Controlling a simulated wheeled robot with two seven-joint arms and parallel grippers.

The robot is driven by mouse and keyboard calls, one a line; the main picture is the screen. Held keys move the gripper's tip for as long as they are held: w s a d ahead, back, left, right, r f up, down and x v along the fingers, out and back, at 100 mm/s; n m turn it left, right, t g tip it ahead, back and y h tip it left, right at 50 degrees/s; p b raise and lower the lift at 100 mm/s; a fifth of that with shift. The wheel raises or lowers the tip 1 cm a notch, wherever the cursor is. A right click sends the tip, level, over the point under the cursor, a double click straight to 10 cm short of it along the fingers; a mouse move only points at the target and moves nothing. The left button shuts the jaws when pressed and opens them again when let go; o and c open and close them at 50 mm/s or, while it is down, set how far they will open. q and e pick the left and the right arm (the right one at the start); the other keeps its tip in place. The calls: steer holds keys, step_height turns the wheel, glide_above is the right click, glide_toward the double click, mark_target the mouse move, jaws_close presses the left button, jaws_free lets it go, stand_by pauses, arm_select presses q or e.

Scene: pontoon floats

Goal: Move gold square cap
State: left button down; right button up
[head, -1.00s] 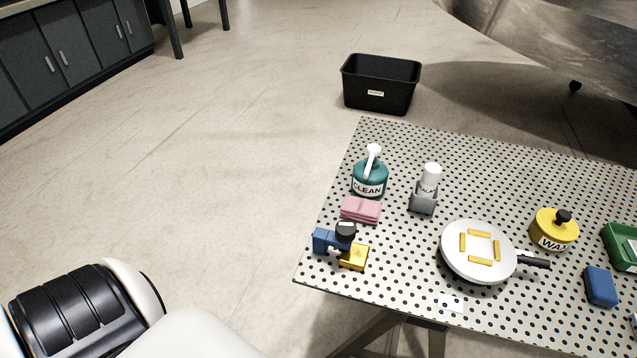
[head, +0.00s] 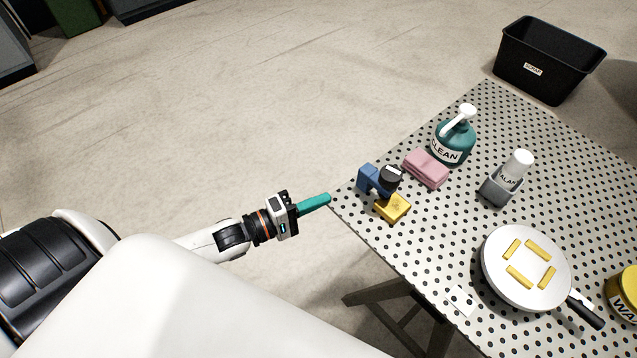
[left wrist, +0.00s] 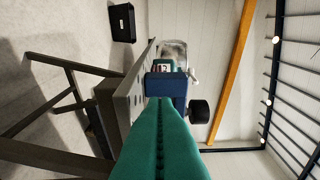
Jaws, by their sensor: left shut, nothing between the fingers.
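The gold square cap (head: 392,207) lies on the perforated table near its left corner, beside a blue block-like holder (head: 373,179) with a black round knob (head: 391,177). My left gripper (head: 328,197) has teal fingers, shut and empty, just off the table's left corner. It points toward the blue holder and the cap, with a gap between. In the left wrist view the shut teal fingers (left wrist: 160,135) point at the blue holder (left wrist: 165,88); I cannot make out the gold cap there. My right gripper is not in view.
On the perforated table (head: 430,240) stand a pink sponge (head: 427,168), a teal CLEAN bottle (head: 452,142), a white bottle in a grey holder (head: 502,185), a white pan (head: 527,268) with yellow strips, and a yellow WAX tin (head: 629,292). A black bin (head: 548,62) stands beyond.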

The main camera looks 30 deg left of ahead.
mark_target(390, 218)
arm_select(q)
steer(key=x, duration=0.6)
steer(key=shift+w+r, duration=0.1)
steer(key=d, duration=0.1)
steer(key=d+p, duration=0.1)
steer(key=d, duration=0.1)
steer(key=shift+s+d, duration=0.1)
steer(key=shift+s, duration=0.2)
steer(key=shift+s+d, duration=0.2)
steer(key=shift+d, duration=0.3)
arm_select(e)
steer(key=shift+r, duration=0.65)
arm_select(q)
steer(key=shift+s+d+p, duration=0.1)
steer(key=shift+d+p, duration=0.25)
steer(key=d, duration=0.1)
steer(key=s+d+p, duration=0.1)
steer(key=d, duration=0.1)
steer(key=s+d, duration=0.1)
steer(key=d, duration=0.1)
steer(key=shift+d+p, duration=0.25)
steer(key=shift+p, duration=0.15)
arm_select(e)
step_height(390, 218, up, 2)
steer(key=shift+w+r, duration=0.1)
